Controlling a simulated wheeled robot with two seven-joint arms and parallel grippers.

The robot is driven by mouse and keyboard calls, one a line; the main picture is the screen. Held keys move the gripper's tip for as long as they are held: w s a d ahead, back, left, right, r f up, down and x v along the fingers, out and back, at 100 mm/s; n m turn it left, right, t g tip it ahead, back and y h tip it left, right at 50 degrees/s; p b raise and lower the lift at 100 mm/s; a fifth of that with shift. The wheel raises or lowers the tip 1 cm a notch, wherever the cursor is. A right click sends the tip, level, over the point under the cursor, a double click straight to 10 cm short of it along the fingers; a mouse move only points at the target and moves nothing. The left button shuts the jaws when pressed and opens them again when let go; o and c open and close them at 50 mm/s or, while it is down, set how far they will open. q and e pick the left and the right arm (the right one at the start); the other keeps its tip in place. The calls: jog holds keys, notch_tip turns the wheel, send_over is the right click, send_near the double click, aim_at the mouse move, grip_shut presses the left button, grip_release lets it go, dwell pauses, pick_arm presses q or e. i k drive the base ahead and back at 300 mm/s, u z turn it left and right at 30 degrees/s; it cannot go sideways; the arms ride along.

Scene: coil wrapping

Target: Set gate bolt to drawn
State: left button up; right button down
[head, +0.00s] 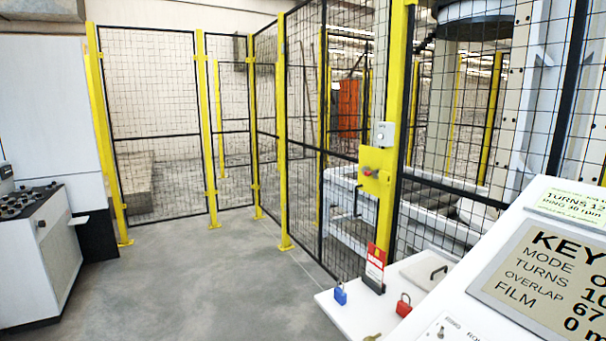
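A yellow lock plate (375,184) sits on a yellow fence post at the right of centre. A red knob (367,171) shows on it and looks like part of the gate bolt. I cannot tell from here whether the bolt is drawn or shot. The mesh gate (340,215) left of the post looks closed, with a black handle (357,203) near the plate. A grey box (383,135) is fixed above the plate. Neither of my grippers is in view.
A white shelf (345,318) in front holds a blue padlock (340,295), a red padlock (403,306) and a red-and-white tag (375,267). A sloped console (540,275) blocks the lower right. A white cabinet (35,260) stands left. The grey floor between is clear.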

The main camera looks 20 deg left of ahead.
aim_at(366, 173)
jog(key=u, duration=1.1)
jog(key=k, duration=1.3)
jog(key=u, duration=0.9)
jog(key=i, duration=0.7)
jog(key=z, duration=0.45)
jog(key=i, duration=2.25)
jog(key=z, duration=0.8)
jog(key=i, duration=1.25)
jog(key=z, duration=1.9)
jog(key=i, duration=1)
jog(key=z, duration=1)
